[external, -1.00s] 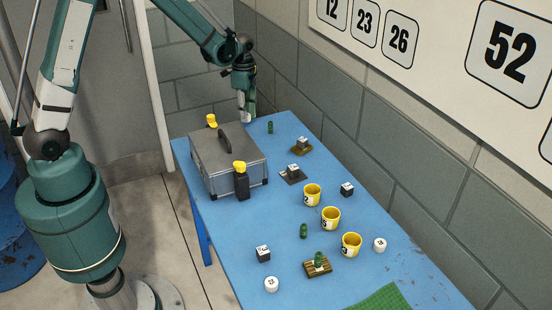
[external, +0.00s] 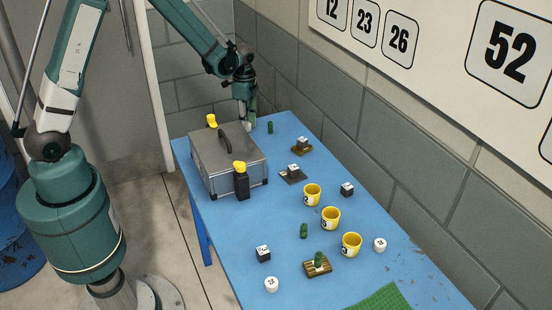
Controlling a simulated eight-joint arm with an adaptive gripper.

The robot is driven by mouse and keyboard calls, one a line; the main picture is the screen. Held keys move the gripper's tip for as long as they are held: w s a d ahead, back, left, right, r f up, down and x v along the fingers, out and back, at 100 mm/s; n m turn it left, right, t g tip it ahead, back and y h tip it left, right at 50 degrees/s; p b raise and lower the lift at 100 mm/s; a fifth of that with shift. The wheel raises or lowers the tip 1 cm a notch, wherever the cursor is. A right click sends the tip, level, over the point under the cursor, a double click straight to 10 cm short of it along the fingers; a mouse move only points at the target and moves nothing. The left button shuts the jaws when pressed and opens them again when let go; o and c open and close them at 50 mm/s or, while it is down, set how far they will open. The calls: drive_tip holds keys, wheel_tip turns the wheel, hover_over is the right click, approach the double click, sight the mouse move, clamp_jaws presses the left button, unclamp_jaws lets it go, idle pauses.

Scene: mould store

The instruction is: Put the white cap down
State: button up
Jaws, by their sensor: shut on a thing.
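My gripper (external: 246,114) is at the far end of the blue table, just behind the grey metal box. It points down and is shut on a small white thing (external: 245,126), which looks like the white cap. The cap is low, near the tabletop; I cannot tell whether it touches it. The fingers cover part of it. Two other white round pieces with dark marks stand on the table: one at the near left (external: 271,285) and one at the right (external: 380,245).
The grey box (external: 230,160) with a handle stands close in front of my gripper. A green cylinder (external: 270,127) stands just right of it. Yellow cups (external: 330,219), dark cubes (external: 263,254) and a wooden block (external: 318,268) stand farther forward. The wall borders the right side.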

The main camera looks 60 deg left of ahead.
drive_tip(key=shift+f, duration=0.1)
drive_tip(key=shift+o, duration=1.1)
drive_tip(key=shift+f, duration=0.1)
drive_tip(key=o, duration=0.4)
drive_tip(key=shift+r, duration=0.2)
wheel_tip(320, 180, up, 12)
drive_tip(key=shift+r+p, duration=0.1)
drive_tip(key=shift+p, duration=0.65)
